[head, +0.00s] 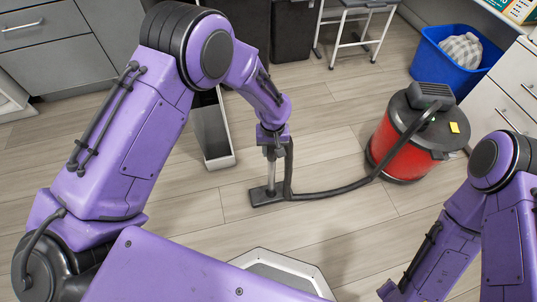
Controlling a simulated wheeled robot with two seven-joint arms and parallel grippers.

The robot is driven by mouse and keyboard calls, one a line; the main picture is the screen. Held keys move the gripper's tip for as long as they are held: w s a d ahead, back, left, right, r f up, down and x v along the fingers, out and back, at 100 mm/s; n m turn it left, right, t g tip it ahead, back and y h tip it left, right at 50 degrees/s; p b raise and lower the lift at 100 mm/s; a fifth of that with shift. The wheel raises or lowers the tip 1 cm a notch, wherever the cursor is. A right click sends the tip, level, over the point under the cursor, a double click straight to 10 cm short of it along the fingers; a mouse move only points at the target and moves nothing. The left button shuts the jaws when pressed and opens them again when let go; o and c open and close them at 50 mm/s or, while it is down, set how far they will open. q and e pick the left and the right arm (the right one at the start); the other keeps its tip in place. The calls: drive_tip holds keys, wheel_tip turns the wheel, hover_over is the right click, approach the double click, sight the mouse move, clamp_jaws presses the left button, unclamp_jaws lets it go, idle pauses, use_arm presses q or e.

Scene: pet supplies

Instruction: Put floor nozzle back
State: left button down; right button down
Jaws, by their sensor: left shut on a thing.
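The floor nozzle (267,195) is a flat dark foot with a short upright grey tube, at the middle of the head view. Its foot is at floor level; I cannot tell whether it touches the floor. My left gripper (273,139) points down from above and is shut on the upper part of the nozzle's tube. A black hose (335,191) runs from beside the tube along the floor to a red and black canister vacuum (402,140) on the right. My right arm shows at the lower right, but its gripper is out of view.
A narrow, open-topped grey bin (213,140) stands just left of the nozzle, partly behind my left arm. A blue tub (455,58) with a patterned cloth bundle stands at the upper right. A white-framed stool (355,25) and drawers line the back. Wooden floor is clear around the nozzle.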

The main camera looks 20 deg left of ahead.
use_arm(q)
drive_tip(key=shift+d+r, duration=0.1)
drive_tip(key=c, duration=0.7)
unclamp_jaws()
drive_tip(key=shift+f, duration=0.2)
wheel_tip(320, 180, up, 11)
drive_tip(key=p, duration=0.4)
drive_tip(key=shift+w+r+p, duration=0.1)
drive_tip(key=shift+r+p, duration=0.1)
drive_tip(key=shift+p, duration=0.2)
drive_tip(key=shift+r, duration=0.45)
